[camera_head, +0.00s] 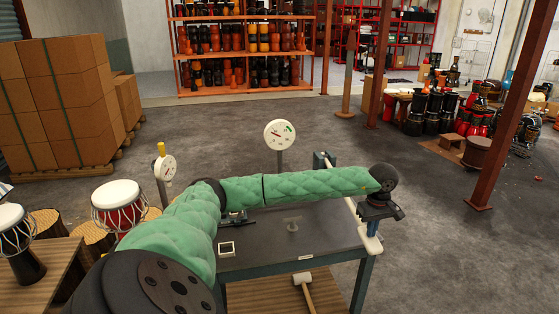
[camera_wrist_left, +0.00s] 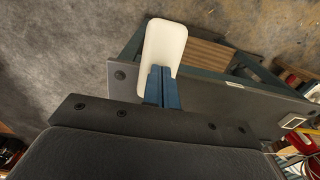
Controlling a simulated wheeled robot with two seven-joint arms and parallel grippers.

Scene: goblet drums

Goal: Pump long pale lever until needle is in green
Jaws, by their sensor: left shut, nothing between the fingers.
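The long pale lever (camera_head: 374,245) runs along the right side of the workbench, its end at the front right; my arm hides part of it. My left gripper (camera_head: 372,229) is over that end, pointing down. In the left wrist view, the gripper's blue fingers (camera_wrist_left: 160,86) are shut and empty, overlapping the lever's white rounded end (camera_wrist_left: 165,42); I cannot tell whether they touch. A round white gauge (camera_head: 279,134) stands behind the bench, with a green mark at its upper right. Its needle appears to point to the upper left, outside the green. My right gripper is out of view.
The dark workbench top (camera_head: 285,254) carries small fittings. A smaller gauge (camera_head: 166,169) with a yellow top stands at left, near a red-and-white drum (camera_head: 119,205). A mallet (camera_head: 304,287) lies on the lower shelf. Grey floor (camera_head: 450,245) is open on the right.

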